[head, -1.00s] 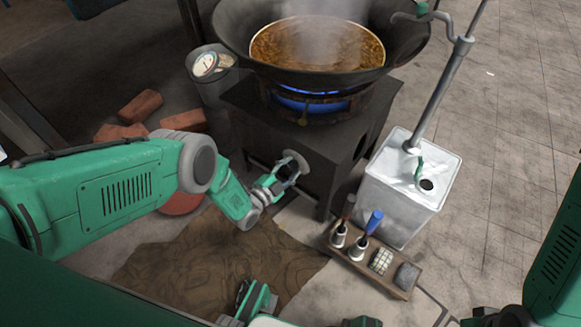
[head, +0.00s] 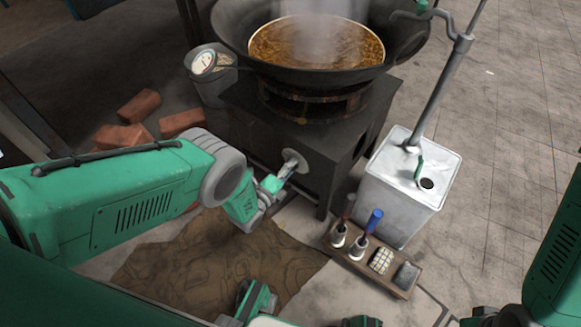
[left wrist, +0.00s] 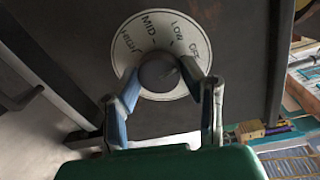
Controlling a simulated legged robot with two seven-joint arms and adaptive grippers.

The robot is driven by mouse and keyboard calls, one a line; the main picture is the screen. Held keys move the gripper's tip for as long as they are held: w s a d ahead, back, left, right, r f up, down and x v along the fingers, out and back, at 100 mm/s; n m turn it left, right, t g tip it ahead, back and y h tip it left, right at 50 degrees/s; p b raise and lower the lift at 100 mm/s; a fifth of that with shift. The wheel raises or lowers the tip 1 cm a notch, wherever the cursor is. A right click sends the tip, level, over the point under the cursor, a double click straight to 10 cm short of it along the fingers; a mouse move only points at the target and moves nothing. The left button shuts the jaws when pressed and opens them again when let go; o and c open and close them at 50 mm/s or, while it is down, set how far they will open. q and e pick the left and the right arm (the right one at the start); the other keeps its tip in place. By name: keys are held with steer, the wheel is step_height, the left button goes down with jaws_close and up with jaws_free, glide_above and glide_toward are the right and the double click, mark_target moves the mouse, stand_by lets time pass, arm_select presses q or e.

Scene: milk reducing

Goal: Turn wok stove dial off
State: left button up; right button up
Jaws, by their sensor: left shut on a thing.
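The stove dial is a dark round knob (left wrist: 160,72) on a pale plate (left wrist: 143,30) marked HIGH, MID, LOW and OFF. In the head view the dial plate (head: 297,156) is on the front of the black stove (head: 262,135). My left gripper (head: 283,174) is at the dial, its fingers shut on the knob from both sides. Its fingers partly cover the plate's lower edge in the left wrist view. The knob's exact setting is hard to read. The wok (head: 315,75) holds steaming brown liquid. No flame shows under it. My right gripper is not clearly in view.
A white metal can (head: 405,200) stands right of the stove. A small wooden tray (head: 340,252) with tools lies before it. Red bricks (head: 140,107) and a bucket with a gauge (head: 210,85) are at left. A brown cloth (head: 200,265) covers floor in front.

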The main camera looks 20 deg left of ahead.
arm_select(q)
steer(key=shift+w+d+r+m, duration=0.1)
steer(key=shift+w+r+m, duration=0.1)
steer(key=shift+m, duration=0.8)
steer(key=o, duration=1.1)
steer(key=shift+o, duration=0.2)
steer(key=shift+f, duration=0.1)
steer(key=shift+s, duration=0.15)
steer(key=f+v, duration=0.1)
steer(key=v, duration=1.1)
steer(key=shift+r, duration=0.4)
steer(key=shift+d, duration=0.1)
